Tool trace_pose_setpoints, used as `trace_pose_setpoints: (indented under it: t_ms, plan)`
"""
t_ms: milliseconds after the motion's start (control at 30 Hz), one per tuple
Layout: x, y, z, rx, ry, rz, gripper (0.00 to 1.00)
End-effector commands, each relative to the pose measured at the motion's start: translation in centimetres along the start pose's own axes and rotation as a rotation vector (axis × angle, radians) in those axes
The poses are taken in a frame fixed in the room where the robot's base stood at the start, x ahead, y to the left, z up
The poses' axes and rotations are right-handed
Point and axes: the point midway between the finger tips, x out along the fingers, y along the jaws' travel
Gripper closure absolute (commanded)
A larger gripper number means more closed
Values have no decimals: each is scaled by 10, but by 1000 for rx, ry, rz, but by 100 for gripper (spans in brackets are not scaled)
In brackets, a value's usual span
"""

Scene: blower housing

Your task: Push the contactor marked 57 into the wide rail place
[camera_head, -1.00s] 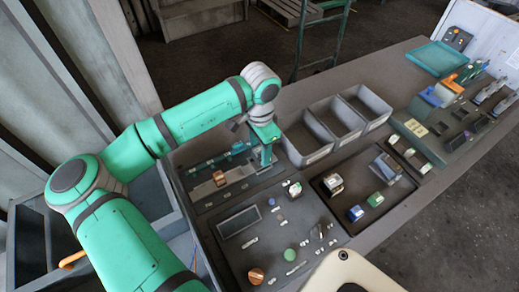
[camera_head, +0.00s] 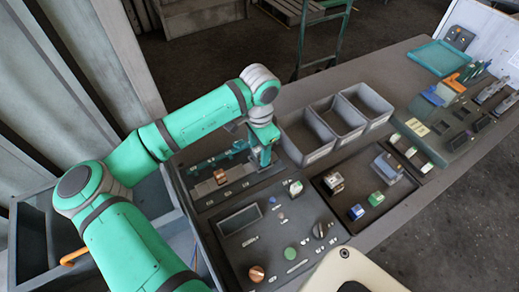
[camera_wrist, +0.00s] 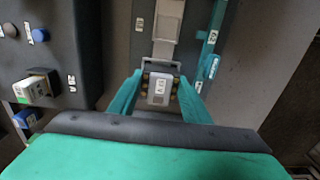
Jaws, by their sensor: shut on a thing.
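The contactor (camera_wrist: 160,88) is a small grey block with a white label and brass-coloured terminals on both sides. The label's number is too small to read surely. In the wrist view my gripper (camera_wrist: 160,92) is shut on it, with one teal finger on each side. In the head view my gripper (camera_head: 263,160) points down at the right end of the rail panel (camera_head: 235,182); the contactor is not clear there. A pale grey rail (camera_wrist: 167,25) lies ahead of the contactor in the wrist view. I cannot tell whether the contactor touches it.
Three grey bins (camera_head: 305,155) stand right behind my gripper. A control panel (camera_head: 240,262) with knobs lies in front. A dark tray (camera_head: 340,215) holds several small blocks.

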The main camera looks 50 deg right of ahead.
Motion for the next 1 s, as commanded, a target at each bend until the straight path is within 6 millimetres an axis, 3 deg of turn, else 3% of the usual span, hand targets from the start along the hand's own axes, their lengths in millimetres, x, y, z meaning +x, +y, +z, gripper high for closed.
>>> trace_pose_setpoints:
  t_ms: [1000]
  plan:
    - [6, 0, 0, 0, 1, 1, 76]
